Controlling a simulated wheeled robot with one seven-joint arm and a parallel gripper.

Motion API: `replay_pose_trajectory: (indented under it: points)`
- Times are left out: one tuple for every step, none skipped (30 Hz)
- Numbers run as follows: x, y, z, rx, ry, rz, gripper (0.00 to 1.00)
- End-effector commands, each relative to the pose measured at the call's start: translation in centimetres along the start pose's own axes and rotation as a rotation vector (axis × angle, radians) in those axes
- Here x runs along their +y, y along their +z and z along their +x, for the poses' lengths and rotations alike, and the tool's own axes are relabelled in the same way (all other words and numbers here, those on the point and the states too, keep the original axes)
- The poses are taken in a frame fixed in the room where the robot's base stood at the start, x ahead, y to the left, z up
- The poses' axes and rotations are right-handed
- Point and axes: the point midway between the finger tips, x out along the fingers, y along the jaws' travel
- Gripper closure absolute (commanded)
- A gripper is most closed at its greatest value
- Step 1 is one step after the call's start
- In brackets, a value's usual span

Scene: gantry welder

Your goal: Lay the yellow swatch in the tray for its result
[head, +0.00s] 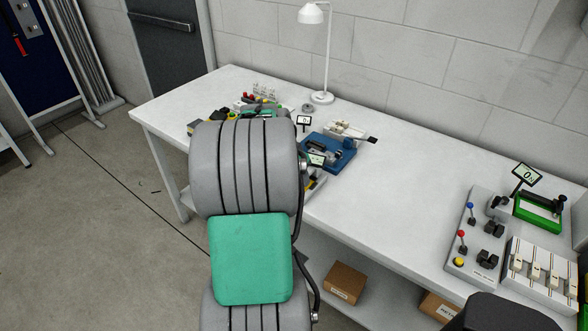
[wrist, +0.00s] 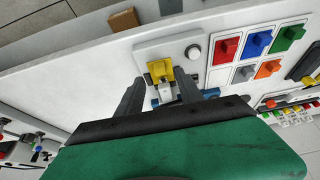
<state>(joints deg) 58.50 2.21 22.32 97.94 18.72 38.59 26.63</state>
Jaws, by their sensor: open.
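In the wrist view a yellow swatch (wrist: 160,70), block-like, sits at a small pale fixture (wrist: 166,92) on the white table. My gripper (wrist: 160,94) is open, with one dark finger on either side of the fixture just below the swatch. I cannot tell whether the fingers touch anything. To the right, colored blocks in red (wrist: 228,48), blue (wrist: 256,42), green (wrist: 287,36) and orange (wrist: 268,68) lie in separate square cells. No result tray can be made out for certain. In the head view my arm hides the gripper and the swatch.
On the white table (head: 355,205) stand a lamp (head: 322,97), a blue device (head: 330,150) and a pale block unit (head: 345,130). A control box with levers (head: 470,245) and a green device (head: 540,210) stand at the right. The table's middle is clear.

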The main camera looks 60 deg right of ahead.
Motion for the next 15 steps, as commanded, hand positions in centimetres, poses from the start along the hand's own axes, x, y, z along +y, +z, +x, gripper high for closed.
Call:
replay_pose_trajectory:
  points:
    - [0.1,0.1,0.9,-0.003,0.002,0.0,0.56]
    - [0.1,0.1,1.5,-0.004,0.002,0.0,0.56]
    - [0.0,0.1,2.1,-0.003,0.001,0.0,0.56]
    - [0.0,0.0,2.5,-0.002,0.001,0.0,0.56]
    - [0.0,0.0,2.9,-0.003,0.001,0.0,0.56]
    - [0.0,0.0,3.2,-0.002,0.001,0.0,0.56]
    - [0.0,0.0,3.5,-0.001,0.0,0.0,0.56]
    - [0.0,0.0,3.6,-0.001,-0.001,-0.001,0.56]
    - [0.0,0.0,3.8,0.0,-0.001,-0.001,0.56]
    - [0.0,0.0,3.8,0.0,-0.001,-0.001,0.56]
    - [-0.1,0.1,3.9,0.0,-0.002,-0.001,0.56]
    - [-0.1,0.1,3.9,0.0,-0.002,-0.002,0.56]
    - [-0.1,0.1,3.9,0.0,-0.002,-0.002,0.56]
    - [-0.1,0.1,3.8,0.0,-0.002,-0.002,0.56]
    - [-0.1,0.1,3.8,0.0,-0.002,-0.002,0.56]
